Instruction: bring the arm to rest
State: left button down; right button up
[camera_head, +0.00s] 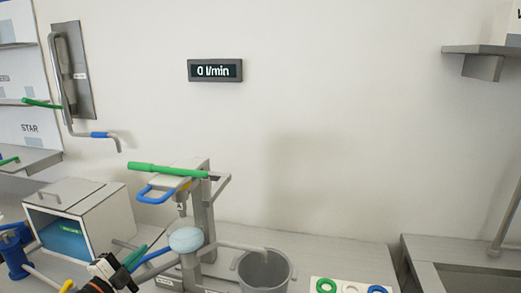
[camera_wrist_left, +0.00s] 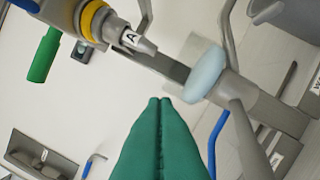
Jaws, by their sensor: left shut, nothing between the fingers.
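My left gripper (camera_head: 134,257) is low in the head view, left of the filling machine's grey post (camera_head: 203,215). Its green fingers are shut with nothing between them, as the left wrist view (camera_wrist_left: 160,102) shows. The light blue rounded piece (camera_head: 186,239) on the machine is just right of the fingertips; it also shows in the left wrist view (camera_wrist_left: 204,77). The nozzle marked A (camera_head: 182,208) is above it and appears beyond the fingertips in the left wrist view (camera_wrist_left: 135,40). My right gripper is not in view.
A green lever (camera_head: 165,170) and blue handle (camera_head: 157,194) are on the machine. A grey pot (camera_head: 264,272) stands right of it, an open-fronted box (camera_head: 95,207) left. Colored rings (camera_head: 352,286) lie front right. The wall display (camera_head: 215,71) reads 0 l/min.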

pick_arm(q)
jog(key=s+d+f+n+g+y, duration=0.2)
jog(key=s+d+f+n+y, duration=0.3)
jog(key=s+f+n, duration=0.3)
jog(key=s+d+f+n+g+y, duration=0.15)
jog(key=s+f+g, duration=0.25)
jog(key=s, duration=0.5)
jog(key=s+d+f+n+g, duration=0.2)
jog(key=s+f+n+g, duration=0.15)
jog(key=s, duration=0.55)
jog(key=s+d+f+n+g, duration=0.2)
jog(key=s+f+g, duration=0.25)
jog(key=s, duration=0.45)
notch_tip(320, 180, down, 26)
jog(key=s+g, duration=0.2)
jog(key=s+a+f, duration=0.3)
jog(key=s+f, duration=1.1)
jog(key=s, duration=0.2)
jog(key=shift+f+m+g, duration=0.25)
jog(key=shift+m+g, duration=0.05)
jog(key=shift+g, duration=0.1)
jog(key=shift+a, duration=0.1)
